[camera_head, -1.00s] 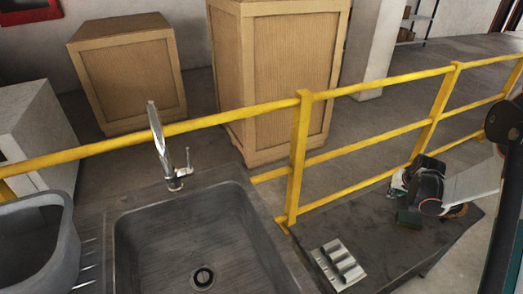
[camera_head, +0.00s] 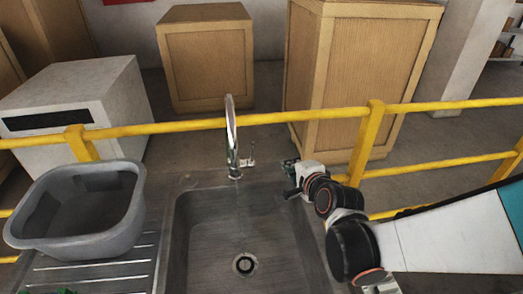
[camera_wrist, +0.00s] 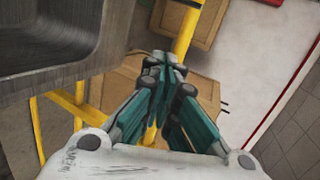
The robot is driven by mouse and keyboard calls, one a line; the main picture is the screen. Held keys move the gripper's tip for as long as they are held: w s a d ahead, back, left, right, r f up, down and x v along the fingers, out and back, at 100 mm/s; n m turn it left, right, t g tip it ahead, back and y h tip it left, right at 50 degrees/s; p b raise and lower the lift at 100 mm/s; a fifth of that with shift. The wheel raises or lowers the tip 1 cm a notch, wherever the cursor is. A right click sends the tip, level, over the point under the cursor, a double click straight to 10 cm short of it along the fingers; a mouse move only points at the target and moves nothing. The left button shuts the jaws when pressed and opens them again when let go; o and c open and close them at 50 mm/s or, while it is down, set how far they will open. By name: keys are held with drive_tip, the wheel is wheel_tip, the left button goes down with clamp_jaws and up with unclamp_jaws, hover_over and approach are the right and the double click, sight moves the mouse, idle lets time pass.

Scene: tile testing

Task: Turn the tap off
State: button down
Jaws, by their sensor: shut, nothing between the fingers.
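The chrome tap (camera_head: 232,135) stands upright at the back edge of the sink (camera_head: 180,230) in the head view. Its small lever (camera_head: 250,156) is on the tap's right side, pointing up. I cannot make out any running water. My gripper (camera_head: 287,168) is a short way right of the lever, apart from it, above the sink's back right corner. In the wrist view my gripper (camera_wrist: 163,60) has its fingertips together with nothing between them. The tap does not show in the wrist view, where part of the sink (camera_wrist: 60,50) is at upper left.
A yellow railing (camera_head: 180,127) runs close behind the tap. A grey basin (camera_head: 80,235) stands on the ribbed drainboard (camera_head: 120,270) at left. Wooden crates (camera_head: 205,65) and a white box (camera_head: 85,85) are beyond the railing. The sink bowl is empty.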

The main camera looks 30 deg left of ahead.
drive_tip(key=s+a+r, duration=0.1)
drive_tip(key=s+a, duration=0.2)
drive_tip(key=s, duration=0.2)
drive_tip(key=r+b+x, duration=0.2)
drive_tip(key=b+x, duration=0.2)
drive_tip(key=x, duration=0.8)
drive_tip(key=shift+w+a+f+n+g+y, duration=0.2)
drive_tip(key=shift+w+a+n+g+y, duration=0.1)
drive_tip(key=shift+w+a, duration=0.3)
drive_tip(key=shift+w+a+r+g+h+p, duration=0.45)
drive_tip(key=shift+w+a+g+h+p, duration=0.25)
drive_tip(key=shift+p, duration=0.45)
drive_tip(key=shift+w, duration=0.1)
